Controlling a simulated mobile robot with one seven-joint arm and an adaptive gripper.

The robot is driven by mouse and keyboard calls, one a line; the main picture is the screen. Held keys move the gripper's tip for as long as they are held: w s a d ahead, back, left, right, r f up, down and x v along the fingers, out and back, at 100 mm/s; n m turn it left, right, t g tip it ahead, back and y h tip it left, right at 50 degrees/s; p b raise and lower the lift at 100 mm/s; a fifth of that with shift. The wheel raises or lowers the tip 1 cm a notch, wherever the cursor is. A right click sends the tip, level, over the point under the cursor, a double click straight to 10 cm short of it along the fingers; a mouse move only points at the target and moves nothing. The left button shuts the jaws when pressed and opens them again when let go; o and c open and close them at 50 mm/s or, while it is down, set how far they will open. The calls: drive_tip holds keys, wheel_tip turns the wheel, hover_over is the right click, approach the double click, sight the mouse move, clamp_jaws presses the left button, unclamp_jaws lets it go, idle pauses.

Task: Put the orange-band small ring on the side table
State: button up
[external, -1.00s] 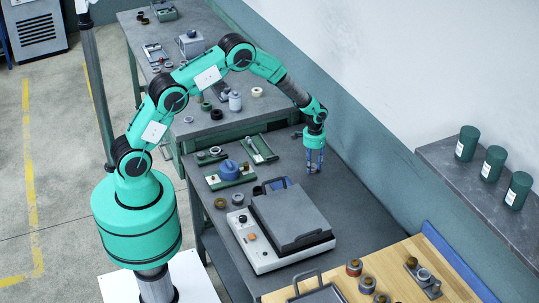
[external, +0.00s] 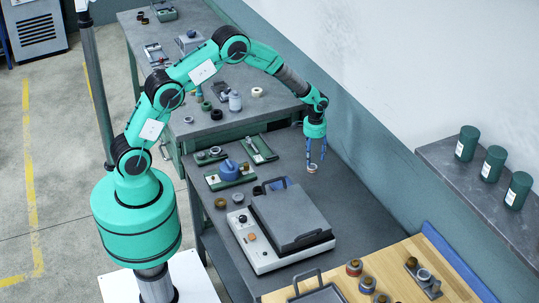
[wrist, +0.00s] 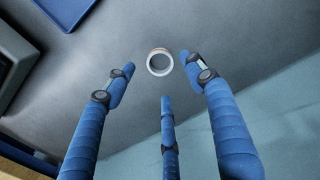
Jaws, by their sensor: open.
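A small pale ring (external: 312,168) lies on the dark grey table beyond the grey-lidded machine. The wrist view shows the ring (wrist: 160,62) lying flat, with a thin tan-orange tint along its upper edge. My gripper (external: 315,157) is just above the ring, pointing down with its blue fingers spread. In the wrist view my gripper (wrist: 157,82) has three fingers apart, and the ring lies beyond their tips with nothing held between them. Bare table shows all round the ring.
The grey-lidded machine (external: 290,215) stands near the ring. Green trays (external: 259,149) and a blue object (external: 229,170) are to the left. A wall borders the table on the right. Bare table (external: 350,195) lies right of the ring.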

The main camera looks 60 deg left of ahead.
wheel_tip(320, 180, up, 7)
drive_tip(key=shift+f+p, duration=0.15)
drive_tip(key=shift+p, duration=0.15)
idle(0.7)
drive_tip(key=s+d+r+t, duration=0.1)
drive_tip(key=s+r, duration=0.5)
drive_tip(key=r, duration=0.4)
drive_tip(key=s+d+r+t, duration=0.1)
drive_tip(key=s+r, duration=0.6)
drive_tip(key=r, duration=0.3)
drive_tip(key=s+d+r+t, duration=0.1)
drive_tip(key=s+r, duration=0.5)
drive_tip(key=r, duration=0.5)
drive_tip(key=s+d+r+t, duration=0.1)
drive_tip(key=s+r, duration=0.2)
drive_tip(key=s, duration=1.2)
drive_tip(key=s+d+r+m+t, duration=0.1)
drive_tip(key=s+r, duration=0.2)
drive_tip(key=s, duration=1.2)
drive_tip(key=shift+r+t, duration=0.15)
drive_tip(key=shift+t, duration=0.15)
drive_tip(key=shift+s, duration=0.1)
